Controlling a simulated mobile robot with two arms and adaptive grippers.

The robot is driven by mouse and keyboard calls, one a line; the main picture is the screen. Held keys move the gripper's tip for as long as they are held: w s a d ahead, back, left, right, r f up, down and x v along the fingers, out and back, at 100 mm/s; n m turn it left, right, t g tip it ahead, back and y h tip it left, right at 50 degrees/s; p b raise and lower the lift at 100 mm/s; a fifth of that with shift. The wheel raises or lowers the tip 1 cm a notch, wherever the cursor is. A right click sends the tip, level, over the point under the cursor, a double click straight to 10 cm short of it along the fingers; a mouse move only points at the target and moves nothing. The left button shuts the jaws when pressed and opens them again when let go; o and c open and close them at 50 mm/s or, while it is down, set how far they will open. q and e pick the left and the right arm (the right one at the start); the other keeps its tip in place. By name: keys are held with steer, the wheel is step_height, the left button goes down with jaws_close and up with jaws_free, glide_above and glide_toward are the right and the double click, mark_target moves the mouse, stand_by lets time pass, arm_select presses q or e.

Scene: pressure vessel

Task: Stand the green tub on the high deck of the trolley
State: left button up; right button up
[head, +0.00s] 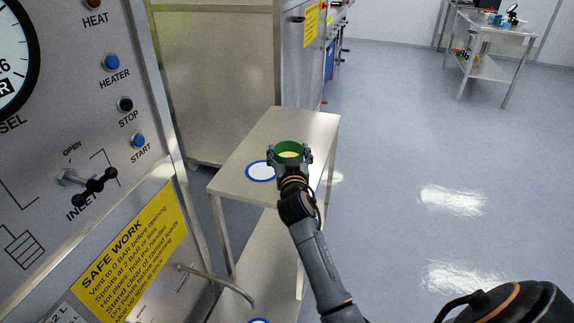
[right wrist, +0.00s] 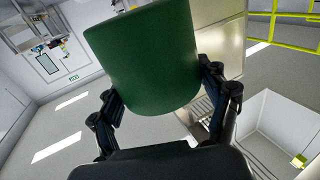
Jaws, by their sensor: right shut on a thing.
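My left gripper is not in view.
The trolley's low deck (head: 262,262) lies below, with another blue-ringed mark at its front and a bent metal pipe (head: 225,277) near it. A control panel (head: 60,130) stands close on the left. A steel cabinet (head: 220,70) stands behind. Open floor (head: 430,150) lies right.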

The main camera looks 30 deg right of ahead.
mark_target(287, 153)
steer(key=w+f, duration=0.1)
steer(key=f, duration=0.1)
steer(key=w+d+f+b, duration=0.1)
steer(key=w, duration=0.1)
steer(key=shift+d+f, duration=0.15)
steer(key=shift+f, duration=0.2)
steer(key=shift+w+f+b, duration=0.1)
steer(key=shift+f+b, duration=0.35)
steer(key=shift+f, duration=1.15)
steer(key=shift+f, duration=0.1)
steer(key=o, duration=1.8)
steer(key=shift+f, duration=0.1)
